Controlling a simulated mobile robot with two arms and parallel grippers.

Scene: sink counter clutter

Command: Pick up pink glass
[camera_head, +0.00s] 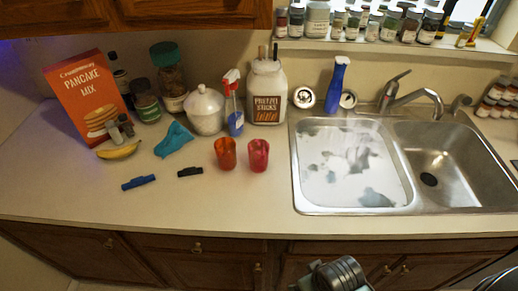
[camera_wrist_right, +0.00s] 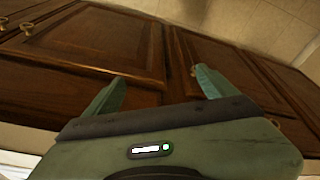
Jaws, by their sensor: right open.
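The pink glass (camera_head: 258,155) stands upright on the counter (camera_head: 240,205), left of the sink. An orange glass (camera_head: 225,153) stands close to its left. My right gripper (camera_wrist_right: 163,80) is open and empty in the right wrist view, with its two green fingers spread in front of the wooden cabinet doors. No glass shows in that view. Part of my right arm (camera_head: 340,274) shows at the bottom of the head view, in front of the cabinets and below the counter edge, well apart from the pink glass. My left gripper is not in view.
The double sink (camera_head: 349,209) lies right of the glasses. Behind them stand a pretzel jar (camera_head: 267,92), a spray bottle (camera_head: 235,118) and a white lidded jar (camera_head: 206,110). A teal cloth (camera_head: 173,139) and dark clips (camera_head: 138,182) lie left. The counter in front of the glasses is clear.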

